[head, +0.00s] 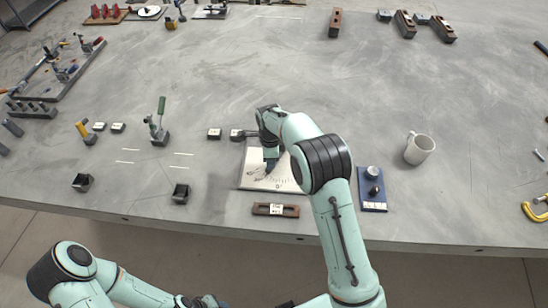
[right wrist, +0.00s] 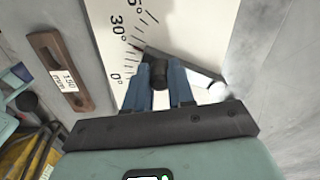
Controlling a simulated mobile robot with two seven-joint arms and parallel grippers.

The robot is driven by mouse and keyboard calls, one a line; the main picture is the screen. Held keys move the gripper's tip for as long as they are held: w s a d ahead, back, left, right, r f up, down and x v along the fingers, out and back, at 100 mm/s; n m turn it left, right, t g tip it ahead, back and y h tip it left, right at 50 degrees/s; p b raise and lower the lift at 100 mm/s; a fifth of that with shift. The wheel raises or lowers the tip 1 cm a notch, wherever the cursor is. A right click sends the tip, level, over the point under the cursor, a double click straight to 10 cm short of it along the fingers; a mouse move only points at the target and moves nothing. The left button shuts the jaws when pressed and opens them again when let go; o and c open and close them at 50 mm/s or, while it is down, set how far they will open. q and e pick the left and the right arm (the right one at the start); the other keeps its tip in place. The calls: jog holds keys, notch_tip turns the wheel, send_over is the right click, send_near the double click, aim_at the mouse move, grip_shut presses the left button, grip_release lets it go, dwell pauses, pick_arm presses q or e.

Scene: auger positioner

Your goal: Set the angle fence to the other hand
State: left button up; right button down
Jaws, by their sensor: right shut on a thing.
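The white angle plate (head: 257,184) lies flat on the table in front of me, with degree marks along an arc. In the right wrist view the plate (right wrist: 205,25) shows 0° and 30° marks. A dark bar, which looks like the fence (right wrist: 195,72), lies across the plate with a black knob (right wrist: 160,72) on it. My right gripper (head: 270,160) is over the plate, and its blue fingers (right wrist: 160,90) are shut on the knob. My arm hides part of the plate in the head view. My left gripper (head: 208,300) is partly cut off at the bottom edge, and its jaws are unclear.
A brown labelled block (head: 276,210) lies just in front of the plate. A green-handled clamp (head: 158,130) and small dark bins (head: 181,193) are to the left.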

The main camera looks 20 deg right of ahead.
pick_arm(q)
jog(key=shift+w+a+r, duration=0.15)
jog(key=shift+w+r, duration=0.15)
jog(key=shift+w, duration=0.1)
pick_arm(e)
jog(key=shift+w+a+m, duration=0.25)
jog(key=shift+w+m, duration=0.1)
jog(key=shift+m, duration=0.15)
jog(key=c, duration=1)
grip_release()
jog(key=shift+o, duration=0.2)
pick_arm(q)
jog(key=shift+w+r+p, duration=0.7)
jog(key=shift+r, duration=0.05)
pick_arm(e)
notch_tip(320, 180, up, 13)
jog(key=shift+r, duration=0.2)
pick_arm(q)
jog(key=shift+s, duration=0.15)
pick_arm(e)
jog(key=shift+s+f, duration=0.1)
